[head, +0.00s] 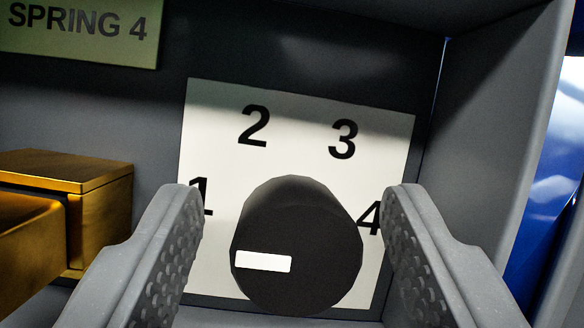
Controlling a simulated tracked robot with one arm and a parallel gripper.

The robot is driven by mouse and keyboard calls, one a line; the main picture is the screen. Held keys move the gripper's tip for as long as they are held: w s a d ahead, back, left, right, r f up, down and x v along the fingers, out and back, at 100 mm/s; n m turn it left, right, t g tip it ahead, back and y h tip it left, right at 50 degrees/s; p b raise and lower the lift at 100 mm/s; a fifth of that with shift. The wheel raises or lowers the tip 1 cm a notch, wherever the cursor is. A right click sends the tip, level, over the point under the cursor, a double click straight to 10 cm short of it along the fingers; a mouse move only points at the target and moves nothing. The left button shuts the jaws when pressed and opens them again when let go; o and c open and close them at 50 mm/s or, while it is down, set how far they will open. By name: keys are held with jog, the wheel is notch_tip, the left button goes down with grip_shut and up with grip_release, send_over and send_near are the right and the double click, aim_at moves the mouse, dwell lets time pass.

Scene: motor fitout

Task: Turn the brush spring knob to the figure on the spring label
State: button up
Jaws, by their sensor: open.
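The brush spring knob (305,225) is a black, many-sided cylinder in front of a white dial plate (300,108) marked 1, 2, 3 and 4. A white bar on the knob's face lies nearly level, on the left half of the face, pointing left and below the figure 1. The spring label (85,25) at the upper left is pale green and reads "SPRING 4". My gripper (298,205) is open, one finger on each side of the knob, with a visible gap on the left. The fingers partly cover the figures 1 and 4.
A brass-coloured block (75,170) stands at the left, close beside my left finger. A grey wall (490,130) rises at the right, near my right finger. A blue surface (555,190) shows beyond it.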

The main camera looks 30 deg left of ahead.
jog(key=shift+w+a+r, duration=0.1)
jog(key=shift+w+a, duration=0.05)
jog(key=shift+w, duration=0.05)
jog(key=c, duration=1)
jog(key=shift+o, duration=0.2)
